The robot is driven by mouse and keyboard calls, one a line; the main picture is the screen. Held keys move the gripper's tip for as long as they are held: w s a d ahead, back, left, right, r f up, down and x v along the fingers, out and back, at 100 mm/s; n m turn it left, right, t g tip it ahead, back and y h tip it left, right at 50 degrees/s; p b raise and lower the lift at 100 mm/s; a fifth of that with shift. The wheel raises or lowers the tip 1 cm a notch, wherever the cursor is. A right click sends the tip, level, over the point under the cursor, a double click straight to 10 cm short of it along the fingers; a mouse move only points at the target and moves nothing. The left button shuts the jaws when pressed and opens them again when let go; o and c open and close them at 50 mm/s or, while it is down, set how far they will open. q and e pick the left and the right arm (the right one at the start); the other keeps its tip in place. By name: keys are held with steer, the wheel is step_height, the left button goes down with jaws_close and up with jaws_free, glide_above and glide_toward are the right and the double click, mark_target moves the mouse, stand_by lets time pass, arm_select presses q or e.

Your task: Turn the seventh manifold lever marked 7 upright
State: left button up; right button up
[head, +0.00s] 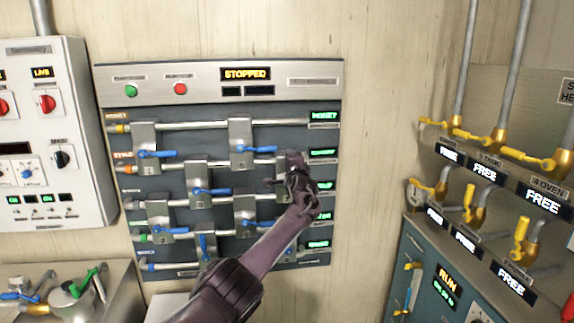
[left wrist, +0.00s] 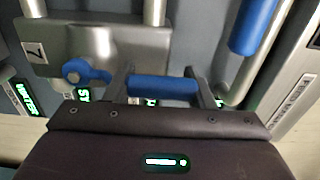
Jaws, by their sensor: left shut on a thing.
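The manifold panel (head: 215,255) carries several grey valve blocks with blue levers. My left gripper (head: 298,182) is at a block on the panel's right side and covers most of its lever in the head view. In the left wrist view the lever's blue handle (left wrist: 163,87) sits between my left gripper's fingers (left wrist: 160,85), which are shut on it. The grey block (left wrist: 100,45) has a turned white tag that seems to read 7. The lever lies across the pipes, roughly along the block's long side, so it looks about upright. My right gripper is not in view.
Another blue lever (left wrist: 255,22) lies close to the gripped one in the wrist view. A white control box (head: 45,130) is at the left. Yellow-handled valves (head: 520,235) and a teal cabinet (head: 440,280) stand at the right. Bare wall (head: 375,150) lies between.

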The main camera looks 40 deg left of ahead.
arm_select(q)
steer(key=shift+w+d, duration=0.1)
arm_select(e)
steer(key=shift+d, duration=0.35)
arm_select(q)
steer(key=o, duration=1.4)
steer(key=shift+v, duration=0.9)
steer(key=shift+b+v, duration=1.05)
steer(key=shift+v, duration=1.95)
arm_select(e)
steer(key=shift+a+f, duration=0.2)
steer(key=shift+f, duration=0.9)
arm_select(q)
steer(key=shift+f, duration=0.1)
